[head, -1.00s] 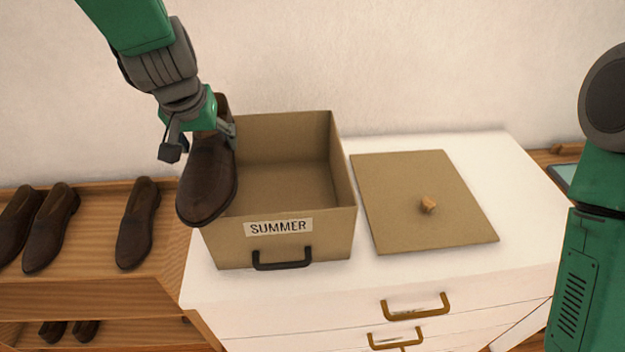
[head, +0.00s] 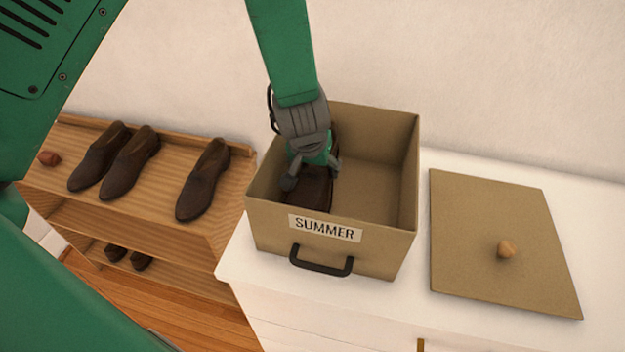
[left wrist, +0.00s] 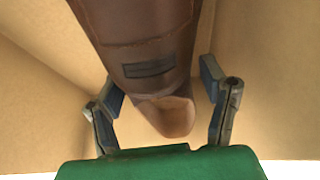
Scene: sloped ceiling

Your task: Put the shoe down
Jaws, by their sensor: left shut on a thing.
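A brown leather shoe (head: 308,190) is inside the open tan box labelled SUMMER (head: 270,232), in its left part. My left gripper (head: 311,180) reaches down into the box from above and is shut on the shoe. In the left wrist view the shoe (left wrist: 145,40) lies between the two fingers (left wrist: 165,112), with the box walls (left wrist: 270,60) around it. The front wall hides the shoe's lower part, so I cannot tell whether it touches the box floor. My right gripper is not in view.
The box stands on a white dresser (head: 290,310). Its flat lid (head: 480,220) with a wooden knob lies to the right. A wooden rack (head: 165,215) with several brown shoes stands at the left. The right part of the box is empty.

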